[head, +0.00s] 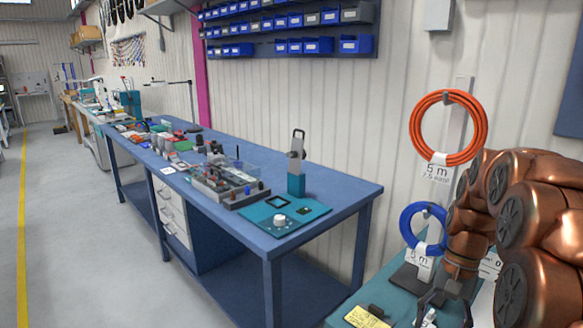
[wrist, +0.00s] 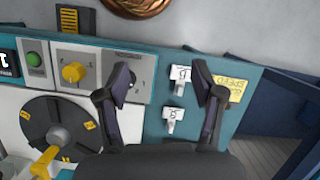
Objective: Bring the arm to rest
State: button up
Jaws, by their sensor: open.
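My copper-coloured arm fills the right side of the head view, folded low beside the coils. My gripper (head: 432,303) hangs above a teal bench at the bottom edge of that view. In the wrist view my gripper (wrist: 163,78) has its two dark fingers spread apart, with nothing between the tips. Below it lies a teal panel (wrist: 155,125) with two small white labelled parts (wrist: 179,75) and a yellow card (wrist: 231,88). It cannot be told how high the fingers are above the panel.
An orange cable coil (head: 449,152) and a blue cable coil (head: 403,226) hang on a post close to my arm. The wrist view shows a dark reel disc (wrist: 55,125) and a yellow knob (wrist: 73,72). A blue workbench (head: 345,200) stands left; grey floor (head: 70,220) is clear.

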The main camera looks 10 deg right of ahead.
jog(key=s+a+r+n+h, duration=0.1)
jog(key=s+a+n, duration=0.1)
jog(key=s+a, duration=0.3)
jog(key=s+a+n+h, duration=0.1)
jog(key=s+a+n, duration=0.2)
jog(key=a, duration=0.4)
jog(key=s+a+f+n, duration=0.3)
jog(key=s+a, duration=0.3)
jog(key=s, duration=0.4)
jog(key=shift+s+n+t+h, duration=0.3)
jog(key=shift+n+t+h, duration=0.1)
jog(key=shift+a, duration=0.1)
